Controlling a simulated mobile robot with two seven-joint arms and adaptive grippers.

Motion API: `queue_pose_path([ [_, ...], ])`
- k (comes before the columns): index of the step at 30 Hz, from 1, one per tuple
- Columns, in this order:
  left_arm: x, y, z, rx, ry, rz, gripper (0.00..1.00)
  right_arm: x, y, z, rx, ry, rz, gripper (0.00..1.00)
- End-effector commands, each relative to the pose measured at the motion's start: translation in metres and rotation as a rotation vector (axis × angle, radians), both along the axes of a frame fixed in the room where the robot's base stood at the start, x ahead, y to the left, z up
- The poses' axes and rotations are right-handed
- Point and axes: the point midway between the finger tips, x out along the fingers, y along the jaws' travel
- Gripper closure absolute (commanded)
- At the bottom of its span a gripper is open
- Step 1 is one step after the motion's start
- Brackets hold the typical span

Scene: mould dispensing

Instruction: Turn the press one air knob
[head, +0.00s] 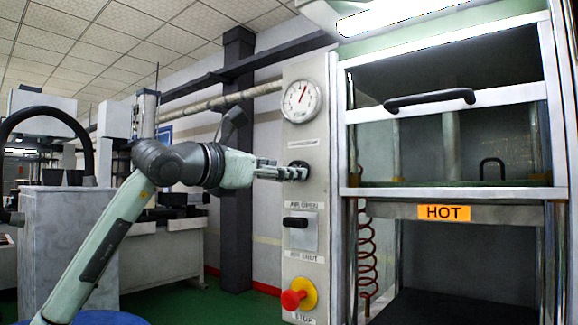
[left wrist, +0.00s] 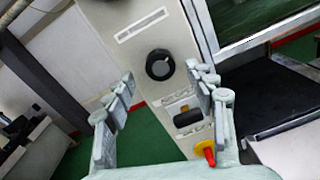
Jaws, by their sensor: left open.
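The press one control panel (head: 302,135) stands upright at the middle of the head view. A round black knob (left wrist: 160,65) is on it, above the "AIR OPEN" label (head: 303,205); in the head view my fingers partly cover it. A black handle (head: 296,222) sits between "AIR OPEN" and "AIR SHUT" and also shows in the left wrist view (left wrist: 188,117). My left gripper (head: 292,172) reaches to the round knob from the left. Its fingers are open, and in the left wrist view the knob appears between their tips. I cannot tell whether they touch it. My right gripper is not in view.
A pressure gauge (head: 302,101) is above the knob and a red stop button (head: 292,299) is low on the panel. The press, with a black door handle (head: 430,99) and a HOT sign (head: 443,212), stands to the right. A dark pillar (head: 237,190) stands behind.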

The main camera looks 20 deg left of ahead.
Motion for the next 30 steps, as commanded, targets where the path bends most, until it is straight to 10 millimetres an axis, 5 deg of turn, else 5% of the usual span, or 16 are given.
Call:
queue_pose_path([
  [6, 0.019, -0.008, 0.001, -0.001, 0.0, -0.001, 0.44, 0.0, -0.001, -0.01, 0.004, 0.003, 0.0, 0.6],
  [15, 0.021, -0.009, 0.0, 0.0, -0.001, -0.001, 0.45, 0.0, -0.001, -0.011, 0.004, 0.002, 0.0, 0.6],
  [27, 0.021, -0.009, 0.0, 0.0, -0.001, -0.001, 0.94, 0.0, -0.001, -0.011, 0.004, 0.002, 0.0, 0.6],
  [30, 0.021, -0.008, 0.0, 0.002, -0.001, -0.001, 0.94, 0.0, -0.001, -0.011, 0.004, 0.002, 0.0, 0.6],
])
